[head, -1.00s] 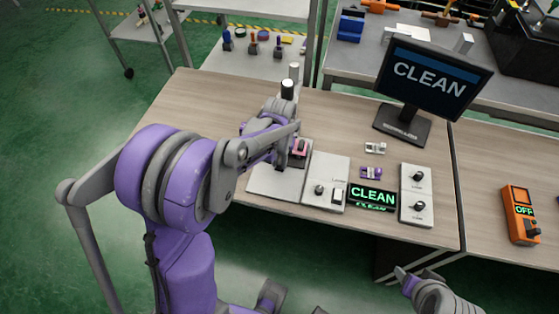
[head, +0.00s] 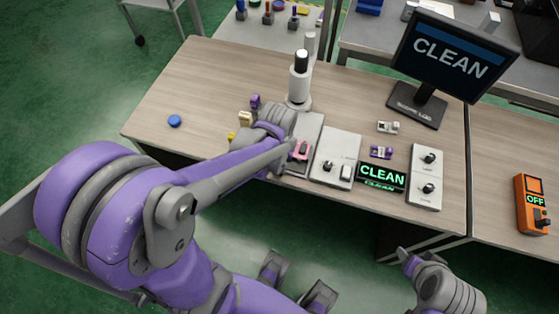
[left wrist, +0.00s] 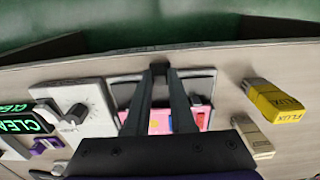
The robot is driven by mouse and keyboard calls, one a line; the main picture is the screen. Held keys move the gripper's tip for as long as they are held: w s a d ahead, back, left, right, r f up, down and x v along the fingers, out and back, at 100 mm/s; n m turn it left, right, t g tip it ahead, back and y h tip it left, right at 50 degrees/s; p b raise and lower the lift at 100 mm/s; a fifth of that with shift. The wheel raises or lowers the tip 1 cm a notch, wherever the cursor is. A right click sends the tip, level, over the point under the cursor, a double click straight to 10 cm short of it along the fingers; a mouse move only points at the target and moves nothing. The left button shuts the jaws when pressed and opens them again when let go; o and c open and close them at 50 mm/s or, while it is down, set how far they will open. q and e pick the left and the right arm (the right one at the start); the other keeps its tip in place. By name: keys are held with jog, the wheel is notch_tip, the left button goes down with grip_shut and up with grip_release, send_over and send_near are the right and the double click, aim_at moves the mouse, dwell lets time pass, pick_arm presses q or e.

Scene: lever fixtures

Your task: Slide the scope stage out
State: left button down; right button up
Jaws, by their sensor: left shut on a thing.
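The scope (head: 299,85), a white column with a dark cap, stands at the back of a grey base. Its stage is a grey plate (head: 308,128) with a pink board (head: 301,150) at its front. The board also shows in the left wrist view (left wrist: 160,122), with coloured parts on it. My left gripper (left wrist: 160,70) is shut on a small dark piece at the stage's front edge; its fingers pass over the pink board. My left arm hides part of the stage in the head view. My right arm's end (head: 408,262) is low at the right, clear of the table; its jaws are unclear.
A grey switch panel (head: 336,158), a CLEAN display (head: 381,175) and a knob panel (head: 426,178) stand to the right. A monitor (head: 452,58) is behind. A yellow FLUX block (left wrist: 275,100) lies beside the stage. A blue disc (head: 174,121) lies on the clear left table.

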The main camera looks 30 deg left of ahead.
pick_arm(q)
jog(key=c, duration=0.8)
grip_release()
jog(key=shift+s+d, duration=0.1)
jog(key=shift+s, duration=0.2)
jog(key=shift+o, duration=0.2)
jog(key=shift+w, duration=0.1)
jog(key=shift+r, duration=0.2)
notch_tip(320, 180, up, 10)
jog(key=p, duration=0.2)
jog(key=shift+r, duration=0.25)
